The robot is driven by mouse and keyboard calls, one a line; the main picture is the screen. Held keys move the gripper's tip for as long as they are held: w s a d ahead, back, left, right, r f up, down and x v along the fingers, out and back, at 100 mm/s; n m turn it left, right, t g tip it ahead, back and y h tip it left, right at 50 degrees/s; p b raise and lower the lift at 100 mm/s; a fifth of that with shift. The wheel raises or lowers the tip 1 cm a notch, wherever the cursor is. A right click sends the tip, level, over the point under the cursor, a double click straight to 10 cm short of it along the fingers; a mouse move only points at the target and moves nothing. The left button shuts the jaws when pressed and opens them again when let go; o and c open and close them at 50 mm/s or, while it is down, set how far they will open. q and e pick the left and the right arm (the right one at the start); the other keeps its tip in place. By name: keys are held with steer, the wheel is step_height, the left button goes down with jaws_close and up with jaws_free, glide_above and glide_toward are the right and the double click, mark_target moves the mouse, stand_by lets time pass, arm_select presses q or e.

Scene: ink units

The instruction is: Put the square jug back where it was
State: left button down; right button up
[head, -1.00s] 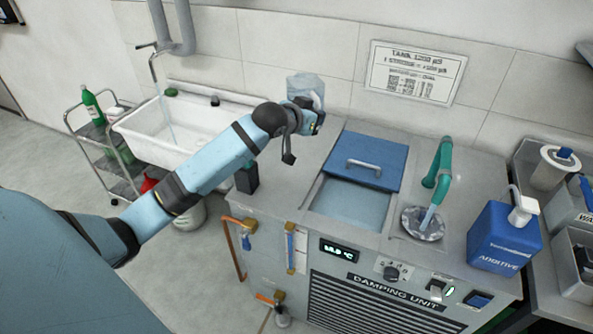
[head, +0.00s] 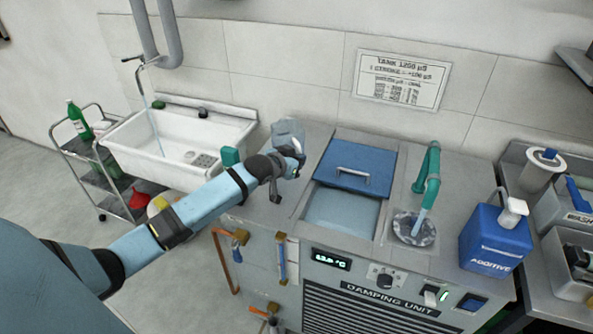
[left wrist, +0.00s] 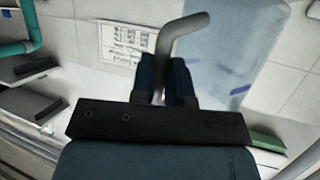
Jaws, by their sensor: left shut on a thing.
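The square jug (head: 288,133) is clear and bluish, at the back left of the damping unit's top in the head view. My left gripper (head: 291,157) is at the jug's near side. In the left wrist view the jug (left wrist: 222,55) fills the upper right, and its grey handle (left wrist: 182,28) runs down between the dark fingers of my left gripper (left wrist: 165,75), which is shut on it. The gripper and arm hide the jug's lower part, so I cannot tell whether it touches the counter. My right gripper is not in view.
A tank with a blue lid (head: 356,166) is right of the jug. Beyond are a green tap (head: 430,172) over a drain and a blue additive can (head: 495,238). A white sink (head: 135,150) with running water is at left. A green block (head: 230,156) stands near the counter's left edge.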

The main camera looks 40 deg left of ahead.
arm_select(q)
steer(key=shift+f, duration=2.2)
steer(key=c, duration=1.1)
jaws_free()
steer(key=shift+s, duration=0.15)
steer(key=d+v, duration=0.1)
steer(key=v, duration=1)
steer(key=s+d+f+m+g+h, duration=0.1)
steer(key=s+d+f, duration=0.7)
steer(key=s+d, duration=0.3)
steer(key=s+d+f+m+g+h, duration=0.1)
steer(key=s+d+f, duration=0.8)
steer(key=s+d, duration=0.2)
steer(key=shift+s+f, duration=0.2)
steer(key=shift+s, duration=0.9)
